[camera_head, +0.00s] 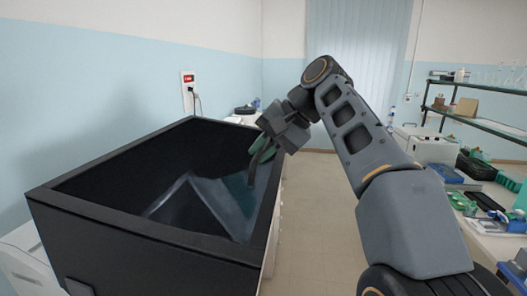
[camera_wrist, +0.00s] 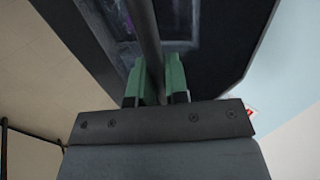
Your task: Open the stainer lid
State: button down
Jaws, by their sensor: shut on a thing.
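The stainer (camera_head: 150,258) is a large black box at the left of the head view. Its lid is a black frame around a dark, shiny window (camera_head: 215,205); I cannot tell from this view how far it is raised. A dark bar-like handle (camera_head: 252,170) stands out at the window's right side. My gripper (camera_head: 262,150) has green fingers and is shut on this handle. In the wrist view the handle (camera_wrist: 145,35) runs between the green fingers (camera_wrist: 158,85), with the dark window behind. The fingers hide part of the handle.
A wall socket (camera_head: 189,85) with a plug is behind the stainer. The floor (camera_head: 315,205) to its right is clear. A bench with a white device (camera_head: 425,147), green trays and a shelf (camera_head: 480,122) stands at the right.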

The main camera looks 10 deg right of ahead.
jog(key=c, duration=1.1)
grip_release()
jog(key=shift+w+a+f, duration=0.1)
jog(key=shift+c, duration=0.2)
jog(key=v, duration=0.7)
jog(key=shift+d+r, duration=0.2)
jog(key=shift+r, duration=0.05)
